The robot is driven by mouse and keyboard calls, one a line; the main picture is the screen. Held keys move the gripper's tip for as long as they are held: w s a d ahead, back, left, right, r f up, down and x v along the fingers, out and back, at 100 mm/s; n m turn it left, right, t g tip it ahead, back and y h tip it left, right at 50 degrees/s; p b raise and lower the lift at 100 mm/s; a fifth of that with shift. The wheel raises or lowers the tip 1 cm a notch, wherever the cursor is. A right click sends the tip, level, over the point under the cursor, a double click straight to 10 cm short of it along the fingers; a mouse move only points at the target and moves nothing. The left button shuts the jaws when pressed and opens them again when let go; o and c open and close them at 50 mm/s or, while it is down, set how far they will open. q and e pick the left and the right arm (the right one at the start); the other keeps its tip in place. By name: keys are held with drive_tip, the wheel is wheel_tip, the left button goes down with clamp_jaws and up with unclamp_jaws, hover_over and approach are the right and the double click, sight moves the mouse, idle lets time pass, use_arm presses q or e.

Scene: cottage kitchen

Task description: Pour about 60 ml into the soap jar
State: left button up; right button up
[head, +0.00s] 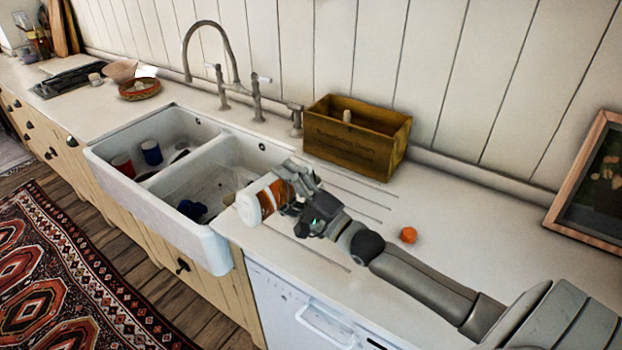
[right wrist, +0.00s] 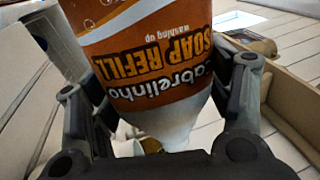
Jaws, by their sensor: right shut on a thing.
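An orange and white soap refill bottle (head: 268,197) is held tilted over the counter, beside the right edge of the sink. My right gripper (head: 292,190) is shut around it. In the right wrist view the bottle (right wrist: 150,60) fills the space between the fingers (right wrist: 160,105), its "SOAP REFILL" label upside down and its narrowing white end toward the bottom of the picture. A small golden thing (right wrist: 152,146) shows just below that end; I cannot tell what it is. I cannot pick out the soap jar for certain. My left gripper is not in view.
The white double sink (head: 215,245) holds a red mug (head: 122,165), a blue mug (head: 151,152) and a dark blue item (head: 191,210). A wooden box (head: 355,145) stands behind my right gripper. A small orange object (head: 408,235) lies on the counter. The right counter is mostly clear.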

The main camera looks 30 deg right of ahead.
sight(283, 197)
drive_tip(key=shift+a+r, duration=0.1)
drive_tip(key=shift+a, duration=0.1)
idle(0.4)
drive_tip(key=shift+r, duration=0.15)
idle(0.3)
wheel_tip(283, 197, down, 4)
drive_tip(key=n+b, duration=0.1)
drive_tip(key=b, duration=0.1)
drive_tip(key=n+y+b, duration=0.1)
drive_tip(key=n+b, duration=0.1)
drive_tip(key=b, duration=0.1)
drive_tip(key=shift+s+a+r, duration=0.15)
drive_tip(key=shift+r, duration=0.05)
drive_tip(key=shift+n+g+b, duration=0.3)
drive_tip(key=shift+n+b, duration=0.1)
drive_tip(key=shift+n, duration=0.1)
drive_tip(key=shift+r, duration=0.2)
drive_tip(key=shift+r+p, duration=0.1)
drive_tip(key=shift+p, duration=0.2)
